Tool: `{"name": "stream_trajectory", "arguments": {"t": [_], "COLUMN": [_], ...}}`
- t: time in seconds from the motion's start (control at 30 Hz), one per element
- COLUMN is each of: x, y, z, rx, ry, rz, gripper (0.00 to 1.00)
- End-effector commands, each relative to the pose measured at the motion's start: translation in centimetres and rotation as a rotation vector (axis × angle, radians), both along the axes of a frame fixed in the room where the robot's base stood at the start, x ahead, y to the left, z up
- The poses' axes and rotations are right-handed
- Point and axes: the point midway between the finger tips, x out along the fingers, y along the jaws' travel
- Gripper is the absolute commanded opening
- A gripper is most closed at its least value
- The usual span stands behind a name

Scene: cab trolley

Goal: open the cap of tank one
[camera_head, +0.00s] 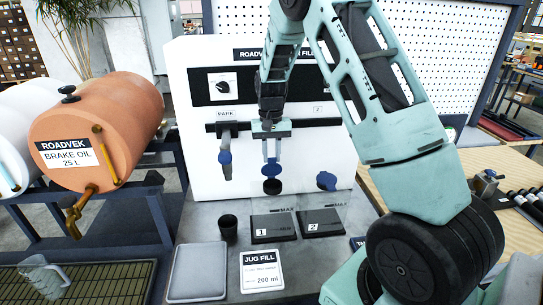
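The filling station (185,120) is a white upright panel with a grey counter in front. On its lower face a round dark filler opening with a blue rim (272,187) sits above the plate marked 1 (273,227). A blue cap (271,168) stands tipped up above this opening, apparently off its mouth. The cap of tank two (327,180) is blue, to the right, above the plate marked 2 (321,223). My gripper (272,152) points down in front of the panel, just above the tank one cap. Its fingers are small, and contact with the cap is unclear.
A nozzle (225,157) hangs under the PARK label at the left. A black cup (228,228), a grey pad (199,272) and a JUG FILL card (262,270) are on the counter. A clear jug (43,275) sits on a grate.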

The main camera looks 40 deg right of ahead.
Motion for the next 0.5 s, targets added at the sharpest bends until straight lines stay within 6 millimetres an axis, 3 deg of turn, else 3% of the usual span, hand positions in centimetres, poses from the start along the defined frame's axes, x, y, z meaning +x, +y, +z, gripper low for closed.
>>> {"name": "stream_trajectory", "arguments": {"t": [0.03,0.07,0.37,0.5], "x": [0.0,0.0,-0.1,0.2], "y": [0.1,0.1,0.2,0.1], "z": [0.1,0.1,0.2,1.2], "rx": [0.001,0.001,0.004,0.003], "ry": [-0.001,-0.001,0.002,-0.002], "rz": [0.002,0.002,0.002,0.003], "gripper": [0.37,0.45,0.45,0.45]}}
